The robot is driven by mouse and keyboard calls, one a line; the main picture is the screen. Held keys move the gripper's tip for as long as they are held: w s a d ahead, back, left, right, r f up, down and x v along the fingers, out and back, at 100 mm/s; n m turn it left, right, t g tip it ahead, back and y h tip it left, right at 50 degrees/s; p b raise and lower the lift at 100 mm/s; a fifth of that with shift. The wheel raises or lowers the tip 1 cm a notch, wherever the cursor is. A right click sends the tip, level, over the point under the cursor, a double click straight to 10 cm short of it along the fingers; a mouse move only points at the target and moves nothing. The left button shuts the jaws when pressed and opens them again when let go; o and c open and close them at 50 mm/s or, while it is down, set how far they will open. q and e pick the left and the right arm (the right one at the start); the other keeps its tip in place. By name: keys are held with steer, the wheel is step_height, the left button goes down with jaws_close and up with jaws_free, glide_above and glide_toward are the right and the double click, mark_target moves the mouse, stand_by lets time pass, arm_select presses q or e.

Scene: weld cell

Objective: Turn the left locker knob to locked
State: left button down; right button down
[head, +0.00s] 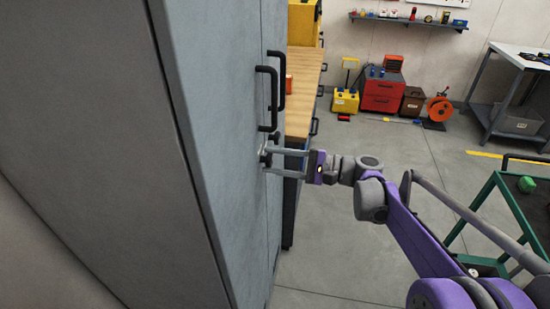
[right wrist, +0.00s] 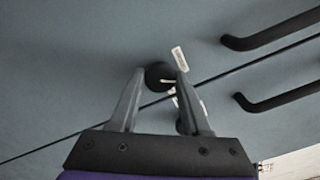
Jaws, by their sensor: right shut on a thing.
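The grey-blue locker (head: 215,120) fills the left of the head view, its door front seen at a steep angle. My right gripper (head: 267,160) reaches it from the right, below the black door handles. In the right wrist view, its fingertips (right wrist: 160,74) are closed around a round black knob (right wrist: 157,76), on the door above the seam. This appears to be the left knob. A white label (right wrist: 180,58) sits beside it. A second dark knob (right wrist: 181,126) shows beyond the seam, partly behind a finger. I cannot read the knob's setting. My left gripper is not in view.
Two black door handles (head: 266,98) (head: 281,84) stand out just above the gripper. A wooden-topped bench (head: 303,90) is beyond the locker. A green cart (head: 510,205) stands at the right. The floor between is clear.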

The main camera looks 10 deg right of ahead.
steer(key=n+p, duration=0.1)
steer(key=n, duration=0.5)
steer(key=shift+n, duration=0.3)
stand_by(0.4)
steer(key=shift+c, duration=2.1)
jaws_free()
steer(key=v, duration=1)
steer(key=shift+s+d, duration=0.15)
steer(key=shift+d, duration=0.25)
